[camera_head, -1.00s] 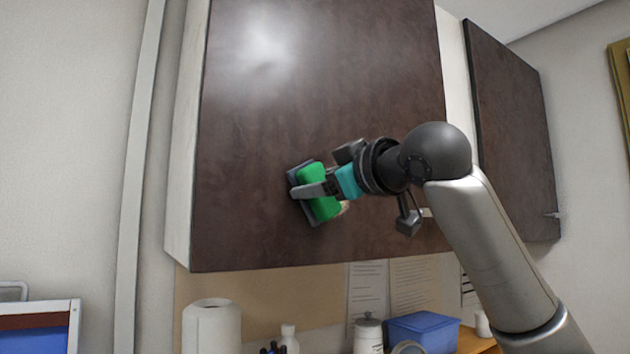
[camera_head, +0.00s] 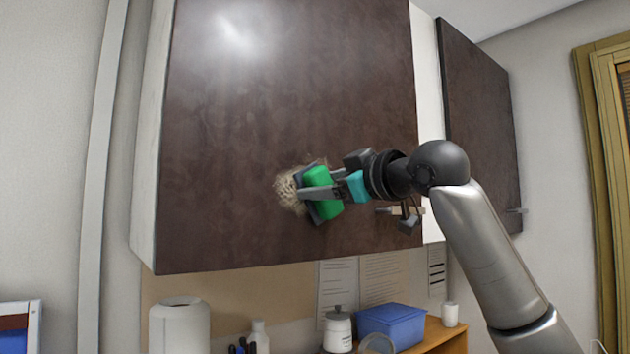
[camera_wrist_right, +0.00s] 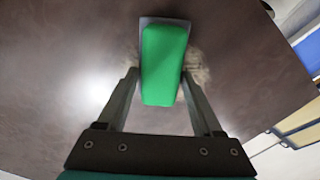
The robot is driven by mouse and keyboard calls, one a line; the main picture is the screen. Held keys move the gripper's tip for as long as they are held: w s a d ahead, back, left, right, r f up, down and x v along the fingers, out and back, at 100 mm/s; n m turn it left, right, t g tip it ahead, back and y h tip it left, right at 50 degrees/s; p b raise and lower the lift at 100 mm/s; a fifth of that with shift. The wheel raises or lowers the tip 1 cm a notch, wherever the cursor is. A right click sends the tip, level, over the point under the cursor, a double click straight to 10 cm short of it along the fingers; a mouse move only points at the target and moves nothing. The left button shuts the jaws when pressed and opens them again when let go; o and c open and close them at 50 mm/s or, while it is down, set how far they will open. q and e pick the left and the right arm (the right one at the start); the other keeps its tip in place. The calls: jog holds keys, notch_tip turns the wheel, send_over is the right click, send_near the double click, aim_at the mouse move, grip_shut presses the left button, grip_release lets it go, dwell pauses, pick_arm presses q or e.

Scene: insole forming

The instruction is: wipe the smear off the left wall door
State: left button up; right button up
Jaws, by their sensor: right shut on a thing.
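The left wall door (camera_head: 230,130) is a dark brown cabinet door. A tan, mottled smear (camera_head: 287,188) shows on its lower middle, partly hidden behind the green sponge block. My right gripper (camera_head: 325,193) is shut on the green block (camera_head: 318,178), which has a dark grey pad on its door side. The pad is at the door, over the right part of the smear; I cannot tell if it presses on it. In the right wrist view the green block (camera_wrist_right: 163,65) sits between the fingers, and some smear (camera_wrist_right: 200,78) shows beside it. My left gripper is not in view.
A second dark door (camera_head: 480,120) is to the right. Below are a paper roll (camera_head: 180,325), a white jar (camera_head: 338,330), a blue box (camera_head: 390,325) and a white cup (camera_head: 449,314). A door handle (camera_head: 385,210) is close to my right wrist.

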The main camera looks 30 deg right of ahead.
aim_at(342, 202)
jog(key=shift+w+d+p, duration=0.15)
jog(key=shift+d+p, duration=0.2)
jog(key=shift+d, duration=0.7)
jog(key=shift+w+d+p, duration=0.15)
jog(key=shift+d+p, duration=0.2)
jog(key=shift+d, duration=0.65)
jog(key=shift+r+p, duration=0.9)
jog(key=shift+p, duration=0.15)
jog(key=shift+s+a+f, duration=0.1)
jog(key=shift+s+a, duration=0.05)
jog(key=shift+a, duration=0.95)
jog(key=shift+s+a+f, duration=0.1)
jog(key=shift+a, duration=0.95)
